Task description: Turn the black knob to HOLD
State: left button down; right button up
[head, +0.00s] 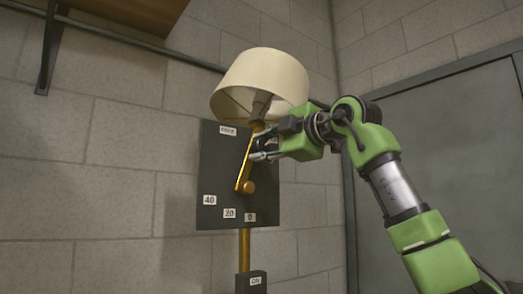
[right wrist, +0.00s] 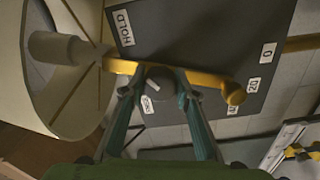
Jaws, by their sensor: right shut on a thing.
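The black knob (right wrist: 161,83) sits on the dark panel beside the brass bar, between the two teal fingers of my right gripper (right wrist: 163,88). The fingers are shut on its sides. A pale mark shows near the knob's left side in the wrist view; its exact direction is hard to tell. The HOLD label (right wrist: 123,27) is at the panel's upper left in the wrist view, clear of the knob. Another small label (right wrist: 148,105) lies just below the knob. In the head view my right gripper (head: 265,149) is at the panel (head: 213,165), hiding the knob and HOLD label. My left gripper is out of view.
The cream lampshade (head: 262,78) hangs just above my right gripper. A slanted brass bar (head: 244,165) crosses the panel close to the fingers, above labels 40 (head: 209,200), 20 (head: 229,213) and 0 (head: 250,217). A brass post (head: 244,248) stands below. A wooden shelf (head: 130,12) is upper left.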

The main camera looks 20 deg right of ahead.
jog(key=shift+m, duration=0.5)
jog(key=o, duration=1.1)
jog(key=shift+d, duration=0.1)
jog(key=v, duration=1.2)
